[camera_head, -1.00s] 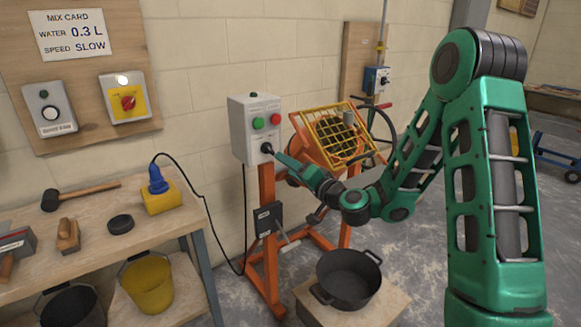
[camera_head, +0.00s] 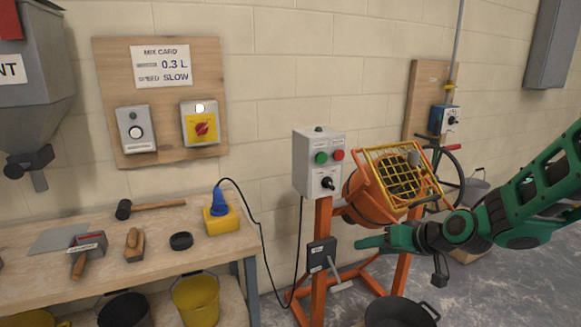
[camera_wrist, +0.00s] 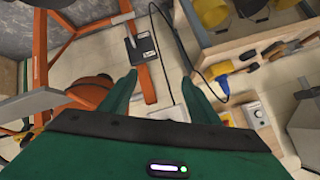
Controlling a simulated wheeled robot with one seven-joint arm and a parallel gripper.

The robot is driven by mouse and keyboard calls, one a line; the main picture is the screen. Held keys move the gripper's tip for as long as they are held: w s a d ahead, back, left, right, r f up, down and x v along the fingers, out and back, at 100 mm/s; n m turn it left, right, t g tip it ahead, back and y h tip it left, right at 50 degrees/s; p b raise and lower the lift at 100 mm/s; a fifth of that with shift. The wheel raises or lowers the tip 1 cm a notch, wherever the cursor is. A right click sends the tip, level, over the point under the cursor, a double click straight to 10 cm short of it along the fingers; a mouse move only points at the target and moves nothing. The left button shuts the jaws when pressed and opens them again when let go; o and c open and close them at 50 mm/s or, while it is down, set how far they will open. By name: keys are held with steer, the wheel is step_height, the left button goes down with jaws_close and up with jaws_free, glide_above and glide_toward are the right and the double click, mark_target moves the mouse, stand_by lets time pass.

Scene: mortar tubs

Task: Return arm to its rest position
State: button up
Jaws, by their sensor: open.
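My green arm comes in from the right in the head view. My gripper (camera_head: 362,243) points left, in front of the orange mixer (camera_head: 369,205) and below its grey control box (camera_head: 318,165). In the wrist view my gripper (camera_wrist: 158,92) has its two green fingers spread apart with nothing between them. The control box has a green button, a red button and a black knob. The gripper is apart from the knob. The black lever box (camera_head: 321,254) on the mixer frame is left of the fingertips.
A workbench (camera_head: 60,240) with hand tools and a yellow socket block (camera_head: 221,221) stands at left. A black tub (camera_head: 400,312) sits below the gripper. A yellow bucket (camera_head: 196,300) is under the bench. A grey hopper (camera_head: 35,75) hangs at far left. Grey floor shows at right.

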steer(key=s+d+m+g+h, duration=0.2)
steer(key=s+d+g+h, duration=0.25)
steer(key=s+d, duration=0.85)
steer(key=s+d+r+m+g, duration=0.1)
steer(key=s+d+m+g, duration=0.1)
steer(key=s, duration=0.8)
steer(key=s+d+r+m+g, duration=0.2)
steer(key=s+d, duration=0.1)
steer(key=s, duration=0.7)
steer(key=shift+s+m+h, duration=0.3)
steer(key=shift+m+h, duration=0.1)
steer(key=shift+h, duration=0.05)
steer(key=shift+w+f, duration=0.3)
steer(key=shift+w, duration=0.3)
